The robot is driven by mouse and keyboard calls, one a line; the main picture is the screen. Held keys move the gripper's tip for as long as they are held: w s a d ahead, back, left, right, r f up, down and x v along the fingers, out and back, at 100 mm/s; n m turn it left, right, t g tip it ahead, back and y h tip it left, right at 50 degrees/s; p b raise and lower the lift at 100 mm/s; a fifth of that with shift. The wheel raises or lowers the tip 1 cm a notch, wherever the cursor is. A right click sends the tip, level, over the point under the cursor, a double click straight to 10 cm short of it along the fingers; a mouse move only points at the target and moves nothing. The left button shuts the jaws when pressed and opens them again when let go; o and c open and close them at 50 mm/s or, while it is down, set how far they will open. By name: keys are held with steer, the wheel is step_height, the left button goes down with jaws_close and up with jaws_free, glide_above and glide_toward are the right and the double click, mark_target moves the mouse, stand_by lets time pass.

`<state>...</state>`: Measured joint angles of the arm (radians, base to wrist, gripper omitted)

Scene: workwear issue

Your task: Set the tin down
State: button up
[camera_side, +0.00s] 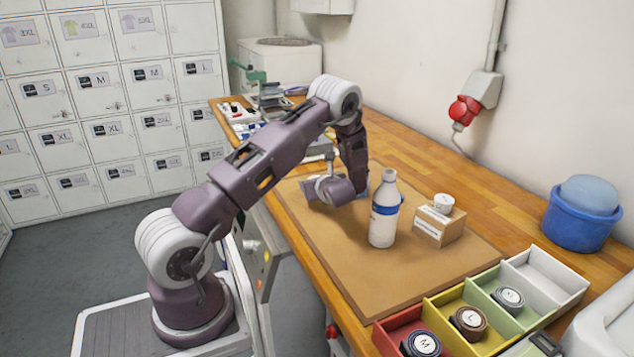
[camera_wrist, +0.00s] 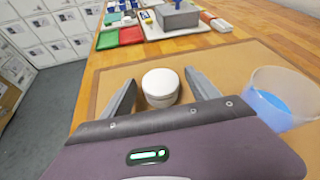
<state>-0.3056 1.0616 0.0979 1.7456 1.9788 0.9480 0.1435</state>
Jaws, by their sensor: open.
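A round white tin (camera_wrist: 160,86) stands upright on the brown mat (camera_wrist: 226,66) in the wrist view. My gripper (camera_wrist: 158,92) is open, with one finger on each side of the tin and a visible gap to each. In the side view my gripper (camera_side: 364,184) is low over the far part of the mat, behind the bottle, and I cannot make out this tin there. Another small white round item (camera_side: 443,202) sits on a cardboard box (camera_side: 438,229) to the right of the bottle.
A white bottle with a blue band (camera_side: 384,212) stands close to my gripper; its blue and clear shape is at right in the wrist view (camera_wrist: 282,98). Colored compartments (camera_side: 402,325) hold rolled belts at the front. A blue tub (camera_side: 580,222) stands at right. The front mat is clear.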

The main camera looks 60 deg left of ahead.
steer(key=v, duration=1.1)
steer(key=shift+s+d+r, duration=0.1)
steer(key=shift+d+r, duration=0.2)
steer(key=shift+r, duration=0.05)
steer(key=s+d+r+n+g+h, duration=0.1)
steer(key=s+d+r+n+g, duration=0.1)
steer(key=s+d+r+n, duration=0.35)
steer(key=s+d+r+n+t+h, duration=0.1)
steer(key=s+d+r+n+h, duration=0.3)
steer(key=d, duration=0.4)
steer(key=s+d+r+n+t+h, duration=0.2)
steer(key=s+d+r+n+h, duration=0.1)
steer(key=s+d, duration=0.4)
steer(key=s+d+r+n+t+h, duration=0.1)
steer(key=s+d+r+n+h, duration=0.3)
steer(key=d, duration=0.6)
steer(key=shift+s+d+r+n+t+h, duration=0.2)
steer(key=shift+s+r+n+t+h, duration=0.2)
steer(key=shift+s+n+h, duration=0.55)
steer(key=shift+w+y, duration=0.25)
steer(key=shift+w, duration=0.1)
